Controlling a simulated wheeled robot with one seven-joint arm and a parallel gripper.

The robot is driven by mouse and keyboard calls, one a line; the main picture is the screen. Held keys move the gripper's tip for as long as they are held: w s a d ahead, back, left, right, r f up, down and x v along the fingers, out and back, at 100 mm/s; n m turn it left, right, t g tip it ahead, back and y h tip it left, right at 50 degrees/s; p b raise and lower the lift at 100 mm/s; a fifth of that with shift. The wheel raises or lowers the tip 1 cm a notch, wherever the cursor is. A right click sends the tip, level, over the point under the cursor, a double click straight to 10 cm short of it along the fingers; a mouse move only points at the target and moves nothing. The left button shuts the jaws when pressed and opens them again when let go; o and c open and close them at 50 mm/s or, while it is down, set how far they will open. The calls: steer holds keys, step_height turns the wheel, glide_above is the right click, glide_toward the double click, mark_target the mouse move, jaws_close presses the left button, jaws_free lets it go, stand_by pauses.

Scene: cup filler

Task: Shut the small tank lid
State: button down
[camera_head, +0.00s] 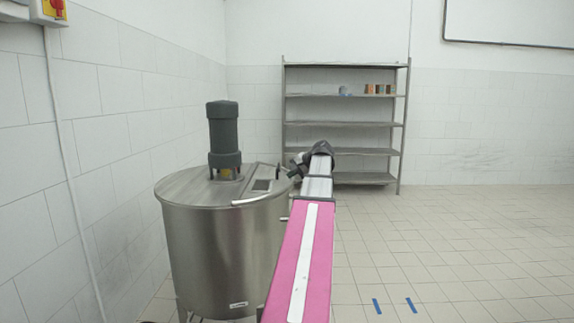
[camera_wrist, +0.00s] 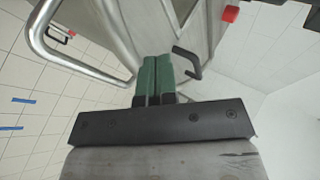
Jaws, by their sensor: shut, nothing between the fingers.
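The steel tank (camera_head: 222,245) stands at left centre in the head view, with a dark motor (camera_head: 224,135) upright on its top. A small dark rectangular patch (camera_head: 262,186) with a pale edge shows on the right of the tank top; I cannot tell whether it is the lid or an opening. My gripper is at the tank's right edge in the head view, its fingers too small to make out there. In the wrist view my gripper (camera_wrist: 158,62) has its green fingers together and empty, in front of a steel surface. A black hooked handle (camera_wrist: 190,66) is just right of the fingertips.
A bent steel tube (camera_wrist: 80,66) crosses left of the fingers in the wrist view, and a red knob (camera_wrist: 231,14) is at upper right. A metal shelf rack (camera_head: 343,126) stands against the back wall. The tiled floor at right is clear, with blue tape marks.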

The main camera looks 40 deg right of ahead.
mark_target(289, 186)
steer(key=shift+s+d+f, duration=0.15)
steer(key=shift+f, duration=0.9)
steer(key=shift+s+d+f, duration=0.1)
steer(key=shift+f, duration=0.9)
steer(key=shift+f, duration=0.1)
steer(key=shift+s, duration=0.1)
